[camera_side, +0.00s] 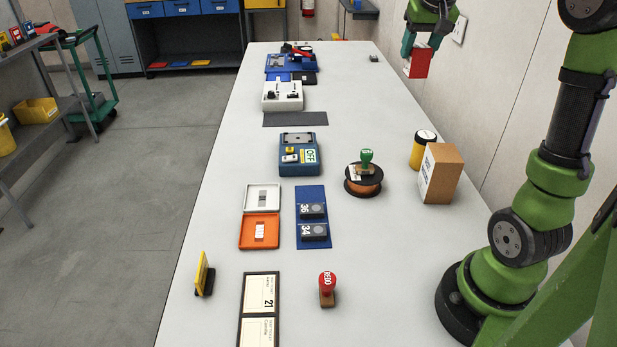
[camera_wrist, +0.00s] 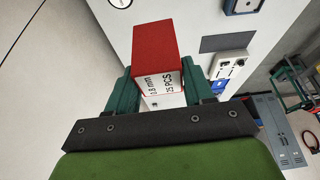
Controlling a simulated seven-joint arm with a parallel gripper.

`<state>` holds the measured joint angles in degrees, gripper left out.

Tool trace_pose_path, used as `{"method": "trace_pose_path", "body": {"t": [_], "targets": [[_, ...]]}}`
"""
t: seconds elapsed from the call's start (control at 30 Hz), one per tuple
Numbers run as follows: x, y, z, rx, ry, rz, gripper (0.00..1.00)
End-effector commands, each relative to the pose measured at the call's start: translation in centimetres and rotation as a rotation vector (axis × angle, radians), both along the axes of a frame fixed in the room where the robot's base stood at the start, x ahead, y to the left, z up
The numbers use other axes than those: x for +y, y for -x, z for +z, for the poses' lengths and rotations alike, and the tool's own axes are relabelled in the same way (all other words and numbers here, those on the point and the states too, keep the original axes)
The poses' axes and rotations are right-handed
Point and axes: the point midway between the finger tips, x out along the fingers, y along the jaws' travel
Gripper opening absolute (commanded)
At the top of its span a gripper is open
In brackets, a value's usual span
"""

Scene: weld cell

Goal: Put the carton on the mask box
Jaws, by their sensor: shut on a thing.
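The carton (camera_side: 420,62) is a small red and white box held high above the far right part of the table. In the wrist view the carton (camera_wrist: 156,50) shows a red face and a white face with black print. My gripper (camera_side: 423,42) is shut on it, with one green finger on each side; the fingers also show in the wrist view (camera_wrist: 158,88). The mask box (camera_side: 441,174) is a brown cardboard box with a white printed label, standing upright on the table's right side. It is well apart from the carton, nearer the side camera.
A yellow jar with a black lid (camera_side: 422,149) stands close behind the mask box. A wire spool (camera_side: 363,186) with a green-handled stamp (camera_side: 366,158) is to its left. A red-handled stamp (camera_side: 327,288) stands nearer. The wall (camera_side: 490,90) runs along the table's right side.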

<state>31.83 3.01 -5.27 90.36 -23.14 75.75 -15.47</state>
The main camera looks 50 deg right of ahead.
Motion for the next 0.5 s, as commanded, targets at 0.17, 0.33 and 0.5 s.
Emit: {"method": "trace_pose_path", "body": {"t": [0.17, 0.33, 0.5], "targets": [[3.1, 6.9, 1.2, -0.004, 0.001, -0.027, 0.2], [6.2, 12.7, 0.1, -0.005, 0.002, -0.046, 0.2], [9.5, 17.7, -2.8, -0.004, 0.003, -0.057, 0.2]]}}
